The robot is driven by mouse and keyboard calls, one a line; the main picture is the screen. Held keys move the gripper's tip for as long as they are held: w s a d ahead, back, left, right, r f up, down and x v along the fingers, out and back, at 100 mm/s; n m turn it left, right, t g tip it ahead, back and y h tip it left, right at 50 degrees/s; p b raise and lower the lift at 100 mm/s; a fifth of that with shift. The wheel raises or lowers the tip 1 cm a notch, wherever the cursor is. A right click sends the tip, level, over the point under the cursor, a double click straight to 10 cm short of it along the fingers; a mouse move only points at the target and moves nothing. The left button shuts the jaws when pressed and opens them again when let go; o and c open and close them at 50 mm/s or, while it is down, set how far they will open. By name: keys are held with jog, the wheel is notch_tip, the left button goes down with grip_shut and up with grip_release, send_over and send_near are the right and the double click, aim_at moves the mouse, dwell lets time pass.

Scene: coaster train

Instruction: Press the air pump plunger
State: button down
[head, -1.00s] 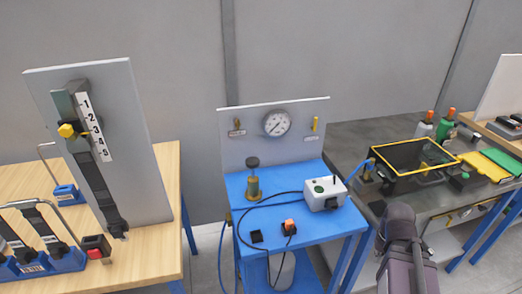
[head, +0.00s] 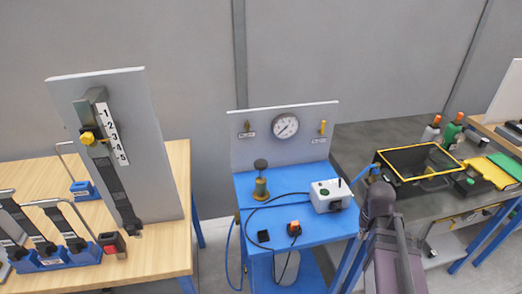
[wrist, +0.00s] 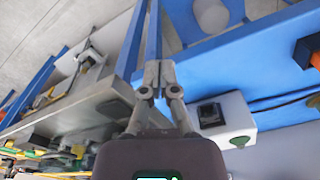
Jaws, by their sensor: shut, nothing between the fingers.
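The air pump (head: 261,188) is a brass cylinder on the blue bench (head: 290,222), toward its left rear in the head view. Its plunger has a dark round knob (head: 260,163), which stands raised above the brass body. My gripper (wrist: 153,85) is shut and empty in the wrist view. It appears near the bench's edge and the white box (wrist: 225,120), to the right of the pump's side of the bench. The pump is not visible in the wrist view. In the head view my arm shows at lower right, but the fingers cannot be made out.
The white control box (head: 330,195) stands right of the pump, with a black cable looping across the bench. A backboard behind holds a round gauge (head: 285,126). An orange switch (head: 294,228) lies near the front. A grey workbench (head: 410,210) stands to the right.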

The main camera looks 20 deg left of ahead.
jog(key=w+a+r+n+p, duration=0.1)
jog(key=w+a+r+p, duration=0.2)
jog(key=a+r+p, duration=0.4)
jog(key=w+a+r+n+t+y+p, duration=0.1)
jog(key=a+r+p, duration=0.7)
jog(key=a, duration=0.9)
jog(key=w+a+r+n+t+p, duration=0.1)
jog(key=w+a+r+n+p, duration=0.2)
jog(key=a+r, duration=0.7)
jog(key=w+a+p, duration=0.2)
jog(key=p, duration=0.2)
jog(key=shift+w+a+y+p, duration=0.25)
jog(key=shift+a+y+p, duration=0.05)
jog(key=shift+y+p, duration=0.1)
jog(key=shift+f, duration=0.2)
jog(key=b, duration=1)
send_over(260, 162)
jog(key=f, duration=0.9)
jog(key=shift+s+d+f, duration=0.2)
jog(key=shift+s+d, duration=0.05)
jog(key=shift+f+b, duration=1.85)
jog(key=shift+f, duration=0.1)
